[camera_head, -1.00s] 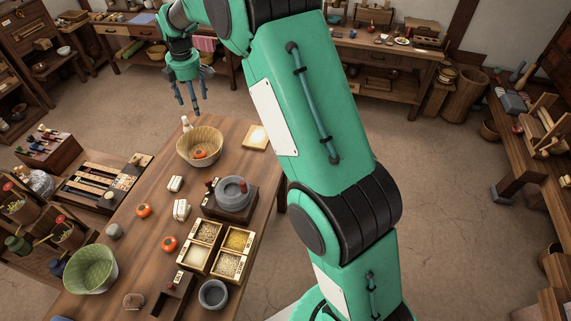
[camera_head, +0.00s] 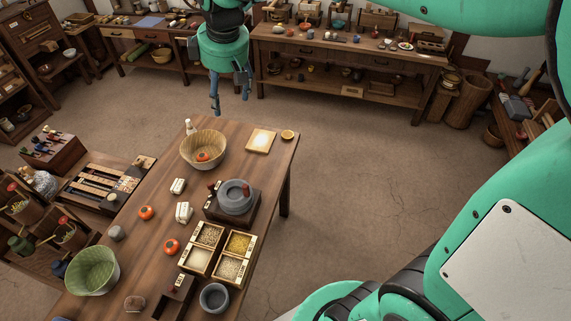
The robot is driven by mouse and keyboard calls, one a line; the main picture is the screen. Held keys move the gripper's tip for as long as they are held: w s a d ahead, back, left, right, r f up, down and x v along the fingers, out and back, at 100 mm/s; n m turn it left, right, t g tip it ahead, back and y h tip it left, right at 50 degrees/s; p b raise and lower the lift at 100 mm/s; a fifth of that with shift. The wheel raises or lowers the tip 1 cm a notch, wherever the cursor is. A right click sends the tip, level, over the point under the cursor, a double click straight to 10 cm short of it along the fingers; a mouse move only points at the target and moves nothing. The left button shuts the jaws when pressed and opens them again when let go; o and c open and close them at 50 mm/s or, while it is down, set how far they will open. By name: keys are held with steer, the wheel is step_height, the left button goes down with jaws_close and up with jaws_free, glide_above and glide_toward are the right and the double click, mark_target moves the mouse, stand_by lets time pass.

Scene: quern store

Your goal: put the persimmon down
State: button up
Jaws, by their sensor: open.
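One orange persimmon (camera_head: 203,156) lies inside the woven basket (camera_head: 190,150) near the far end of the wooden table. Two more persimmons lie on the tabletop, one left of the white bundles (camera_head: 146,213) and one nearer the boxes (camera_head: 171,247). My gripper (camera_head: 230,106) hangs fingers down, open and empty, beyond the far edge of the table. It is apart from the basket and from every persimmon.
A quern (camera_head: 235,197) stands on the table, beside a divided box of grain (camera_head: 239,243). A green basket (camera_head: 91,272) stands at the near left. A pale tray (camera_head: 261,141) and small bowl (camera_head: 288,134) lie at the far right corner. A laden bench (camera_head: 345,58) runs along the back wall.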

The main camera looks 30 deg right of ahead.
steer(key=s+d+f+m+t, duration=0.1)
steer(key=s+m, duration=0.3)
steer(key=s, duration=0.9)
steer(key=s+d+f+m+t, duration=0.1)
steer(key=s+m, duration=0.3)
steer(key=s, duration=1)
steer(key=shift+s+f+m, duration=0.2)
steer(key=shift+f+m, duration=0.05)
steer(key=shift+m, duration=0.05)
